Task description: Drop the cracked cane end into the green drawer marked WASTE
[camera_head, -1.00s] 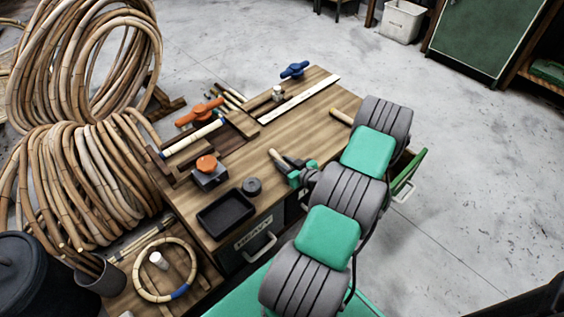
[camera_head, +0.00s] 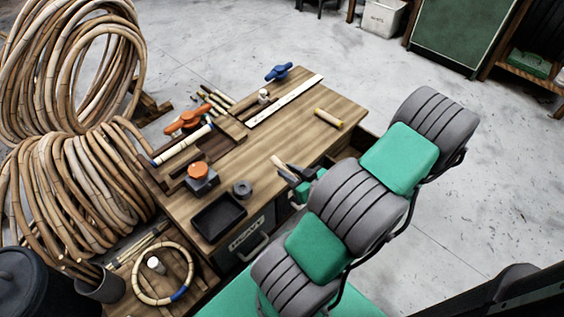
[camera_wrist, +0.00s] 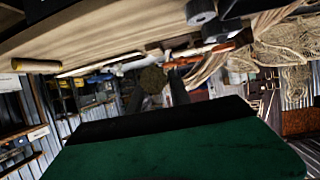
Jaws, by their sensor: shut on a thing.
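My gripper (camera_head: 290,173) is low over the front right part of the workbench, its dark fingers shut on a short tan cane end (camera_head: 278,162). The tan tip sticks out toward the back left; I cannot make out the crack. In the wrist view my dark gripper fingers (camera_wrist: 157,95) point away from the camera, and the held piece is not clear. The green WASTE drawer, at the bench's right side, is hidden behind my arm now. No WASTE marking is readable.
A yellowish cylinder (camera_head: 328,118) lies on the workbench (camera_head: 262,150); it also shows in the wrist view (camera_wrist: 36,65). A black tray (camera_head: 217,217), a dark round weight (camera_head: 242,188) and an orange-topped block (camera_head: 199,176) stand left of my gripper.

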